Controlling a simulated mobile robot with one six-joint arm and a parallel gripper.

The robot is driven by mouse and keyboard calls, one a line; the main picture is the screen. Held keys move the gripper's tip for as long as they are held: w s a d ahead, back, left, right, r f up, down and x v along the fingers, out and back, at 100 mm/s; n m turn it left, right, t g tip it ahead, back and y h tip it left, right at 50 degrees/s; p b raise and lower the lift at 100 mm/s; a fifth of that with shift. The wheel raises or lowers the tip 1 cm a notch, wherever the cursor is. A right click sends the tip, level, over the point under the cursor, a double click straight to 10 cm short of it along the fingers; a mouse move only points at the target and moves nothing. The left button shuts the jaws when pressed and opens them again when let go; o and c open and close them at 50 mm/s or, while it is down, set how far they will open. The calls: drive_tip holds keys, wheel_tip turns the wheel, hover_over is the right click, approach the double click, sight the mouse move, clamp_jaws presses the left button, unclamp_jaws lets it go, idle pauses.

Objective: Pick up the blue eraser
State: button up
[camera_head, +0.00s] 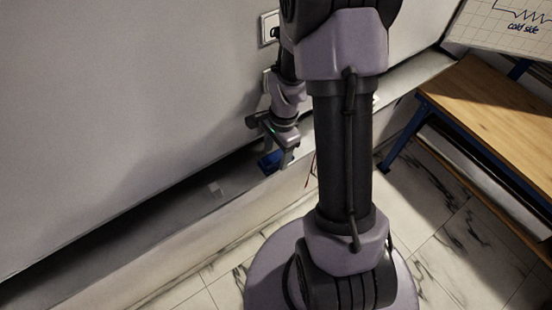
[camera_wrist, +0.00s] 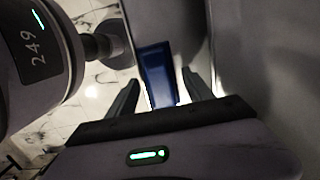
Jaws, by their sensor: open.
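The blue eraser (camera_head: 269,160) lies on the narrow ledge at the foot of the grey wall panel in the head view. My gripper (camera_head: 275,150) is right at it, pointing down, and partly covers it. In the wrist view the eraser (camera_wrist: 159,75) is a dark blue block between the two black fingers of my gripper (camera_wrist: 160,95). The fingers are open, with a gap showing on each side of the eraser near their tips. Whether the eraser's far end touches the panel is hard to tell.
A wooden bench (camera_head: 500,105) with blue legs stands at the right, under a whiteboard (camera_head: 505,25). Marble-tiled floor (camera_head: 450,235) is open between.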

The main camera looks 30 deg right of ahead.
sight(275, 156)
clamp_jaws()
drive_tip(key=shift+r, duration=0.1)
drive_tip(key=shift+r, duration=0.55)
wheel_tip(275, 156, up, 2)
drive_tip(key=shift+r, duration=0.25)
drive_tip(key=s+d, duration=0.2)
drive_tip(key=s, duration=0.5)
drive_tip(key=s+d+r, duration=0.1)
drive_tip(key=s+d, duration=0.2)
drive_tip(key=s, duration=0.5)
drive_tip(key=shift+s+r+b, duration=0.15)
drive_tip(key=shift+b, duration=0.15)
